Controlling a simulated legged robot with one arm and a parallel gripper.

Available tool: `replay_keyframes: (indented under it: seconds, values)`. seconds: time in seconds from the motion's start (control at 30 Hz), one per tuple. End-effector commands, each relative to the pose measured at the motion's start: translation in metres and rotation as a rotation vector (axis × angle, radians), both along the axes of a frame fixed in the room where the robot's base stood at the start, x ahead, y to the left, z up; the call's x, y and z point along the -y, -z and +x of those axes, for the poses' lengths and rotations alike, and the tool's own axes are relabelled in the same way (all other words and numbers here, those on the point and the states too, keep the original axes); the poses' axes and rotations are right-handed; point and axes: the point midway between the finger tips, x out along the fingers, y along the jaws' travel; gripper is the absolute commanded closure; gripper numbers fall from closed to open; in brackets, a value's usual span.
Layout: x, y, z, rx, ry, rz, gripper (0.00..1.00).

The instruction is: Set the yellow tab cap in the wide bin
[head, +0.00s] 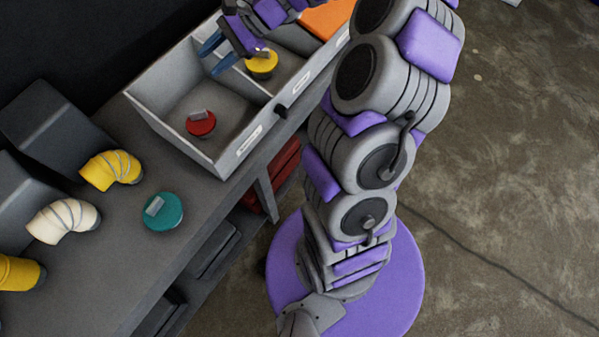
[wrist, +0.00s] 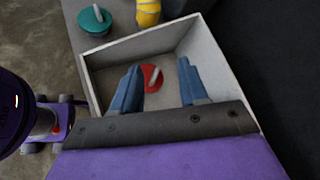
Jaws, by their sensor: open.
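The yellow tab cap (head: 262,64) shows in the head view inside the divided bin, in the compartment just right of the divider. The wide bin (head: 152,112) is the larger left compartment, and a red tab cap (head: 200,124) lies in it. My gripper (head: 213,58) is over the bin, its blue fingers apart and empty, pointing left over the wide compartment. In the wrist view the red tab cap (wrist: 151,77) shows between and beyond the open fingers (wrist: 160,80). The yellow tab cap is not visible in the wrist view.
A teal tab cap (head: 163,212) lies on the grey bench (head: 140,265) left of the bin. Yellow (head: 110,170) and white (head: 63,220) duct elbows lie near it. An orange thing (head: 328,18) is in the bin's far right compartment. Bin walls and dividers stand around my gripper.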

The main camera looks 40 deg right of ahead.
Motion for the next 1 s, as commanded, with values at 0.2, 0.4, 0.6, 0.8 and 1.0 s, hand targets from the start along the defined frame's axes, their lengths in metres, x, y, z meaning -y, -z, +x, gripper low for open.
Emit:
replay_keyframes:
  seconds: [0.2,0.4,0.6,0.8,1.0]
  values:
    - [-0.065,-0.025,-0.083,0.139,-0.351,-0.211,0.57]
    - [-0.086,-0.026,-0.164,0.238,-0.645,-0.412,0.57]
    - [-0.076,-0.017,-0.24,0.299,-0.906,-0.611,0.57]
    - [-0.044,-0.005,-0.303,0.318,-1.117,-0.782,0.57]
    - [-0.019,0.001,-0.337,0.312,-1.228,-0.872,0.57]
